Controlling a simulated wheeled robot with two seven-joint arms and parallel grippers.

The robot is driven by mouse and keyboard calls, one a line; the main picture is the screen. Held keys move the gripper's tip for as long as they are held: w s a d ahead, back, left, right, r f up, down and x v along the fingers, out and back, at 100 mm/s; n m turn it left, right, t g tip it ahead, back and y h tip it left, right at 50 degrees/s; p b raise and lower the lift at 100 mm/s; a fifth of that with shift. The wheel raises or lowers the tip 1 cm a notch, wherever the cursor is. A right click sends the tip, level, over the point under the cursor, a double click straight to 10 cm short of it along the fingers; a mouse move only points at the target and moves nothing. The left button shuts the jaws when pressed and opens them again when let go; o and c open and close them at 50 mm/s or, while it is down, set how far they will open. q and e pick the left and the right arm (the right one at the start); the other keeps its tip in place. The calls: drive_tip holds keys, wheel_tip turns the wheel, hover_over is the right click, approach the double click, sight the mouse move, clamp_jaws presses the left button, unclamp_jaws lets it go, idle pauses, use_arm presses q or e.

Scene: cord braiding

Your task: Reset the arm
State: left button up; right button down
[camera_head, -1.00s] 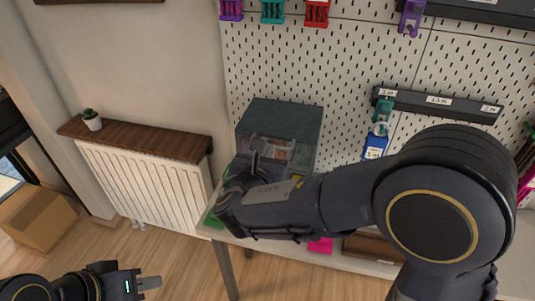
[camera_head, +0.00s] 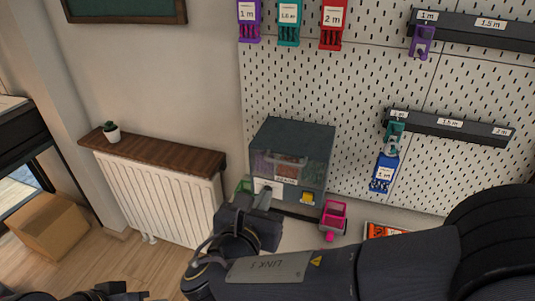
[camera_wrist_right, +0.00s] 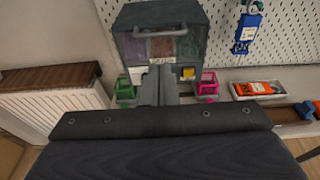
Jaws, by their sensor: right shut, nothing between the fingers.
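My right arm reaches in from the right in the head view. Its right gripper (camera_head: 264,198) is shut and empty, in front of the lower face of a dark grey box-shaped machine (camera_head: 318,137). The right wrist view shows the same shut fingers (camera_wrist_right: 158,84) pointing at the machine (camera_wrist_right: 194,20), overlapping its lower front; contact cannot be told. My left gripper (camera_head: 125,292) shows only partly at the bottom edge of the head view, low above the floor, and its jaws cannot be made out.
A green bin (camera_wrist_right: 124,91) and a pink bin (camera_head: 335,217) flank the machine. A tray with an orange item (camera_wrist_right: 256,88) lies to the right. A pegboard (camera_head: 350,90) with cord holders stands behind.

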drive_tip(key=s+d+f+m+g, duration=0.2)
drive_tip(key=d+f+m+g, duration=0.1)
drive_tip(key=d+m, duration=0.3)
drive_tip(key=s+d+f+m+g, duration=0.2)
drive_tip(key=d+m+g, duration=0.2)
drive_tip(key=d, duration=0.4)
drive_tip(key=s+d+f+m+g, duration=0.2)
drive_tip(key=d+f+m+g, duration=0.15)
drive_tip(key=d, duration=0.35)
drive_tip(key=s+m+t+y, duration=0.1)
drive_tip(key=s+m+y, duration=0.7)
drive_tip(key=m, duration=1.3)
drive_tip(key=s, duration=0.3)
drive_tip(key=shift+s+d, duration=0.2)
drive_tip(key=shift+d, duration=0.05)
